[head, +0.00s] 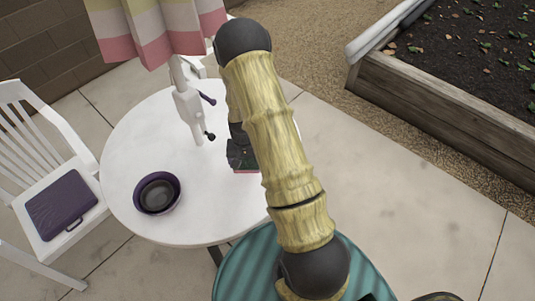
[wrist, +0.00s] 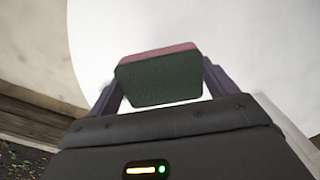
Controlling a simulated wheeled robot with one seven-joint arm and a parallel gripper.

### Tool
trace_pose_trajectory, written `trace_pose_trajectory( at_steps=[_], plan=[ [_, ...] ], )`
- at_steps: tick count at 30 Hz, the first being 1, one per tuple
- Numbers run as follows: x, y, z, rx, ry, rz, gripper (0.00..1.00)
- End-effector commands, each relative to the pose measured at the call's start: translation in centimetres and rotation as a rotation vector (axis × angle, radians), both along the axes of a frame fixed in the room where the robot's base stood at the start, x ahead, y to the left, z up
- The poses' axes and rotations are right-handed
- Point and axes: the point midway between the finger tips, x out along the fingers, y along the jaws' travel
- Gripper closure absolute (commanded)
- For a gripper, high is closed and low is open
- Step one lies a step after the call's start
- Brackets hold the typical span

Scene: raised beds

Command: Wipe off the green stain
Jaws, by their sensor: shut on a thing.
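A sponge with a dark green side and a pink side (wrist: 160,83) sits between the two purple fingers of my gripper (wrist: 160,72) in the wrist view. The fingers are shut on its left and right ends. In the head view the sponge (head: 244,160) shows at the right part of the round white table (head: 135,130), partly behind my arm. I cannot tell whether it touches the tabletop.
A purple bowl (head: 157,193) stands on the table's front left. A white parasol pole (head: 188,105) with dark knobs rises from the table, left of my arm. A wooden raised bed (head: 430,105) is at right.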

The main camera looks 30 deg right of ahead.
Motion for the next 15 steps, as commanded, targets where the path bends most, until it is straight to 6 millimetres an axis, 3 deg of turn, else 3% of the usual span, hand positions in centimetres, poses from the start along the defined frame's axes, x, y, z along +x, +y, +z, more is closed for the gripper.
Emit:
trace_pose_trajectory(
  at_steps=[3, 7, 10, 15],
  plan=[
    [-0.4, -3.3, 0.5, 0.000, -0.001, -0.282, 0.40],
    [-1.0, -6.0, 1.0, 0.000, -0.001, -0.546, 0.40],
    [-1.3, -7.2, 1.3, 0.000, -0.001, -0.674, 0.40],
    [-1.4, -7.7, 1.4, 0.001, 0.000, -0.738, 0.40]
  ],
)
